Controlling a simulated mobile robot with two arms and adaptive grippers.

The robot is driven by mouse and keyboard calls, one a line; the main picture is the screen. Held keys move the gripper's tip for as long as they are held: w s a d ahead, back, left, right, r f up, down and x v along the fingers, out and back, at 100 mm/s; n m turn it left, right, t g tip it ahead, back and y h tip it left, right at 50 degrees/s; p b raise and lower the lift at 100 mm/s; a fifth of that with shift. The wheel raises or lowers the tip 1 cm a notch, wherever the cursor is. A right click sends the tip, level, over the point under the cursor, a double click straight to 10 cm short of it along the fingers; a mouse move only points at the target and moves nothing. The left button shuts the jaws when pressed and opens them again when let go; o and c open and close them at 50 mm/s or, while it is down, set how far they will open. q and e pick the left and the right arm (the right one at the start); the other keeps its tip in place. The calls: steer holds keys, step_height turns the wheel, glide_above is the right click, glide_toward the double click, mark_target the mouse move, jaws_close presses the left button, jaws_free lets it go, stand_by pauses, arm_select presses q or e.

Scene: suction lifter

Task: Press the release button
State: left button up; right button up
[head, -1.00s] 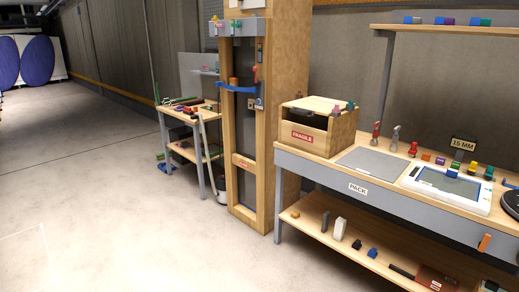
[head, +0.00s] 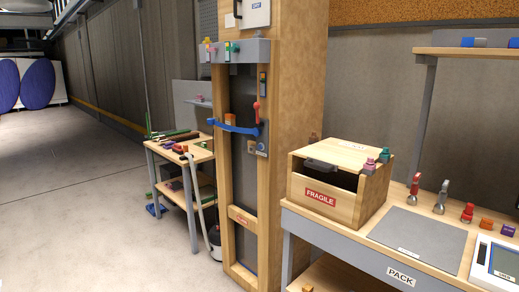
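I cannot make out a clearly marked release button. A tall wooden frame (head: 279,150) stands in the middle of the head view. On it are a blue bar (head: 236,127), a red upright handle (head: 257,110) and a small grey plate with a round blue mark (head: 261,147). A grey box (head: 236,50) with several small coloured parts is fixed across the frame higher up. Neither of my grippers is in view.
A workbench (head: 344,241) at the right carries an open wooden crate labelled FRAGILE (head: 322,199), a grey mat (head: 419,238) and small coloured parts. A low side table (head: 181,152) stands left of the frame. The floor (head: 80,210) at the left is clear.

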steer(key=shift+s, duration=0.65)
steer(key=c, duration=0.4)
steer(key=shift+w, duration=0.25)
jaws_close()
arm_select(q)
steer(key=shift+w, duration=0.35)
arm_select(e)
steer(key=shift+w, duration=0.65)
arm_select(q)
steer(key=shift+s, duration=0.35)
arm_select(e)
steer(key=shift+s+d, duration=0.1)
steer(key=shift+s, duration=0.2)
